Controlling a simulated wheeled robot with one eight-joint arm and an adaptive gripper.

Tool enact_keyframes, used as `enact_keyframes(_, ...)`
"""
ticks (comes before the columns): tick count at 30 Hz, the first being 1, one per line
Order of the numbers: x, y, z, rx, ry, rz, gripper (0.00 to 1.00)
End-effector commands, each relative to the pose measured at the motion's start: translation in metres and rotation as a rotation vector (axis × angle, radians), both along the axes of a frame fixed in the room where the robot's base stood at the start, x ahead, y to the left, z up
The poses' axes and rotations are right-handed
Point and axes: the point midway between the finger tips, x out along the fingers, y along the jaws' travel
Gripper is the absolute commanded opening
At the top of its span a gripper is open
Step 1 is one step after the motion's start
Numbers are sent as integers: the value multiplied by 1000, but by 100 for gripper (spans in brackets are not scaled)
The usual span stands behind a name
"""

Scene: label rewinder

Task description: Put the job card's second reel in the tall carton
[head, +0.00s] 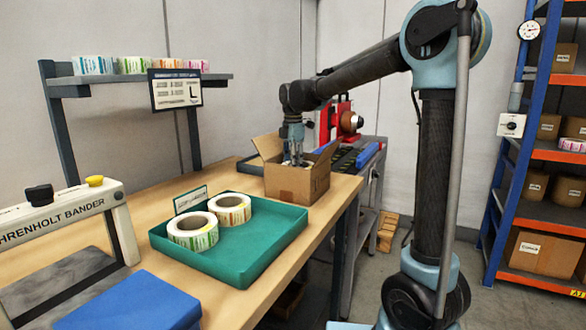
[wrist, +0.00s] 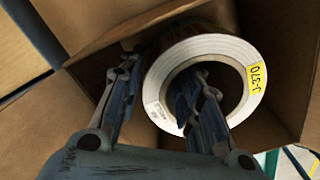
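An open brown carton (head: 288,184) stands on the wooden bench beyond the green tray. My gripper (head: 295,160) points down into it. In the wrist view a white reel (wrist: 240,52) with a yellow "J-370" tag is inside the carton. One finger of my gripper (wrist: 158,75) is in the reel's core and the other is outside its left wall. Whether they press on the wall I cannot tell. Two more white reels lie in the green tray (head: 258,255): a green-labelled one (head: 196,238) and an orange-labelled one (head: 232,215). A small card (head: 190,199) stands at the tray's back edge; its text is unreadable.
A red machine (head: 338,120) stands behind the carton. A storage rack (head: 510,150) is at right.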

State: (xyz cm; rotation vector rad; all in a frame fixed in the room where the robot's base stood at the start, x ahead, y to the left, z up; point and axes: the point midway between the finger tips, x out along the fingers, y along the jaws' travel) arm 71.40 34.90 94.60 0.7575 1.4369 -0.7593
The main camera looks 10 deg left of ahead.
Motion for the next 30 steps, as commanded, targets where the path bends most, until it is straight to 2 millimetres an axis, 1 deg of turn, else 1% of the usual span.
enact_keyframes(5, 0, 0, 27, 0, 0, 0, 32)
enact_keyframes(12, 0, 0, 72, 0, 0, 0, 32)
enact_keyframes(18, 0, 0, 103, 0, 0, 0, 32)
enact_keyframes(24, 0, 0, 118, 0, 0, 0, 32)
enact_keyframes(30, 0, 0, 121, 0, 0, 0, 32)
